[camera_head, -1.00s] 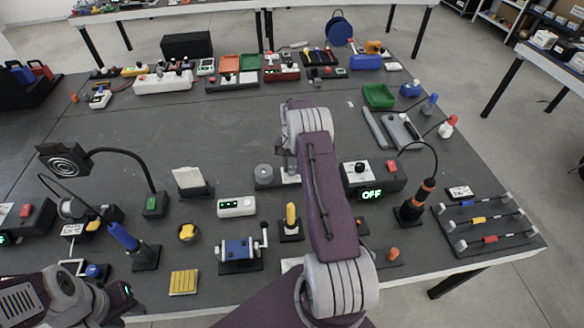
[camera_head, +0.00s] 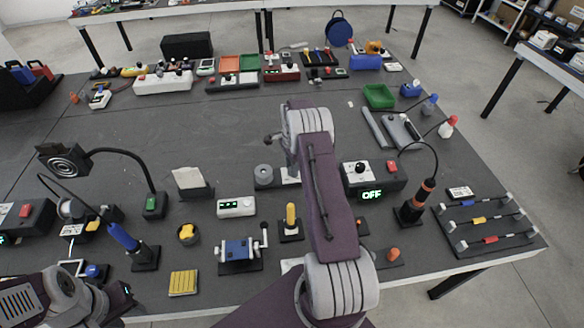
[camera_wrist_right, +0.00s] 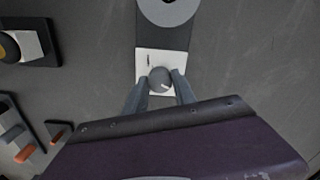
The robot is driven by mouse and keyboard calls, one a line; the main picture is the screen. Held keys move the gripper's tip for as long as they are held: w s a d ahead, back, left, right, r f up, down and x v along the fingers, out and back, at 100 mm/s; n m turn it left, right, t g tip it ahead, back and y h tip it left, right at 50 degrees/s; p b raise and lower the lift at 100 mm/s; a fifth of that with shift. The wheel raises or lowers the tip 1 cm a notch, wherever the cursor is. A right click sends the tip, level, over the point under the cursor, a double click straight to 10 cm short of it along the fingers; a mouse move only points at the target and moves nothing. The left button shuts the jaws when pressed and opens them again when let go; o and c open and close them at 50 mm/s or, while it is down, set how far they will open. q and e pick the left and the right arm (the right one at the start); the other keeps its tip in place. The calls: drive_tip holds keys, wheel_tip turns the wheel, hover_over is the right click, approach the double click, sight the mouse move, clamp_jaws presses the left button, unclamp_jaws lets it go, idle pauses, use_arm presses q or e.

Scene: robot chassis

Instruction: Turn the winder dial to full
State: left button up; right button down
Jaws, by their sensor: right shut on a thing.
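The winder dial (camera_wrist_right: 160,76) is a round grey knob with a small pale mark, on a white plate (camera_wrist_right: 142,57) on a dark base. A grey disc (camera_wrist_right: 168,8) sits at the far end of this base, and shows in the head view (camera_head: 264,171) too. My right gripper (camera_wrist_right: 160,90) is shut on the dial, one finger on each side. In the head view my right arm hides the dial, but part of the white plate (camera_head: 291,177) shows. My left arm (camera_head: 62,292) rests at the lower left; its fingertips are not clear.
A box reading OFF (camera_head: 372,180) stands right of my right arm. A blue crank device (camera_head: 238,250), a yellow-handled lever (camera_head: 291,218) and a white display box (camera_head: 236,207) stand nearby. The table's middle left (camera_head: 190,125) is clear.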

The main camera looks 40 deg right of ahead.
drive_tip(key=m, duration=0.4)
drive_tip(key=shift+m, duration=0.3)
drive_tip(key=m, duration=0.4)
drive_tip(key=shift+m, duration=0.3)
drive_tip(key=m, duration=0.4)
drive_tip(key=shift+m, duration=2.5)
drive_tip(key=c, duration=1)
unclamp_jaws()
wheel_tip(320, 180, up, 9)
drive_tip(key=shift+r+b, duration=0.1)
drive_tip(key=shift+b, duration=0.25)
